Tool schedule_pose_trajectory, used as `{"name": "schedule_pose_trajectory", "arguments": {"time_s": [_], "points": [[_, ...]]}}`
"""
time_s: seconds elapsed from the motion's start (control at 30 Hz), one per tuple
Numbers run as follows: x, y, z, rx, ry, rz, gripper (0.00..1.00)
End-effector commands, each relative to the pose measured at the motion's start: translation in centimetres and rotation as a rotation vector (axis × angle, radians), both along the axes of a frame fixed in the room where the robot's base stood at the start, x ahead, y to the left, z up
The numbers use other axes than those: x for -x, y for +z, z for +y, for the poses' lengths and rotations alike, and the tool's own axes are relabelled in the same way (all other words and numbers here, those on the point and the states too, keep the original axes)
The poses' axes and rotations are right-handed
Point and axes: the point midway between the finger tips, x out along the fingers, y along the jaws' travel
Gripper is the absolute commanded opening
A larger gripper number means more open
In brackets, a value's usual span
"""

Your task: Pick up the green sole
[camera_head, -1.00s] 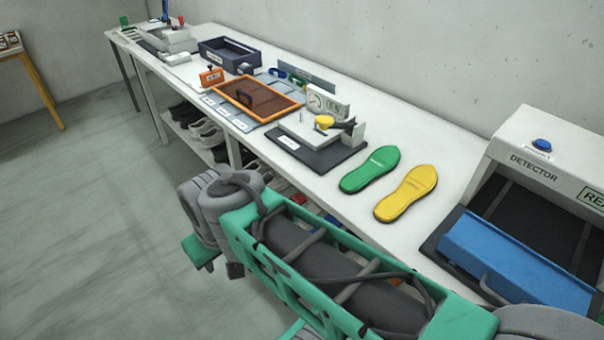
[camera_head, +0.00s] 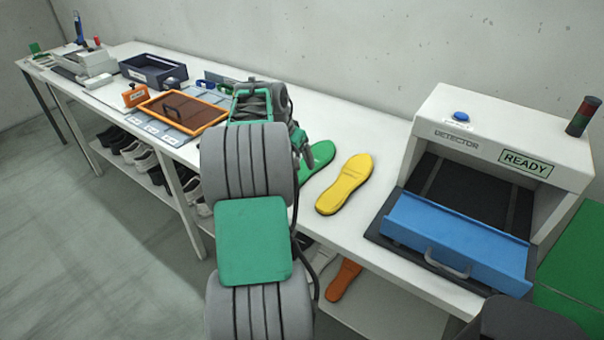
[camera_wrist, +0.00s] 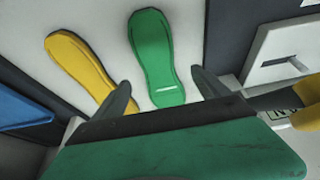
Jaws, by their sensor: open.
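The green sole (camera_head: 318,156) lies flat on the white table, partly hidden behind my arm in the head view. In the wrist view the green sole (camera_wrist: 152,55) shows nearly whole, its near end between and just beyond my fingers. My gripper (camera_wrist: 160,92) is open and empty, with one finger on each side of the sole's near end. The left finger overlaps the yellow sole's lower end in the picture. I cannot tell the height of the fingers above the table. In the head view my gripper's fingertips are hidden behind my arm.
A yellow sole (camera_head: 345,184) lies just beside the green one. The white detector (camera_head: 495,135) with a blue tray (camera_head: 455,243) stands to the right. An orange-framed tray (camera_head: 184,111) and a dark bin (camera_head: 152,70) stand farther left. An orange sole (camera_head: 343,279) is below the tabletop.

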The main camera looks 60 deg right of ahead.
Motion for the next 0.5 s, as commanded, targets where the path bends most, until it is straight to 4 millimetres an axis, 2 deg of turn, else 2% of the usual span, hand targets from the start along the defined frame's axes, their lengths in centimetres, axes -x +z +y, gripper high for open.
{"name": "schedule_pose_trajectory", "arguments": {"time_s": [0.3,0.5], "points": [[0.9,-4.7,-1.7,-0.003,0.004,0.001,0.86],[0.9,-5.7,-2.2,0.001,0.006,-0.002,0.86]]}}
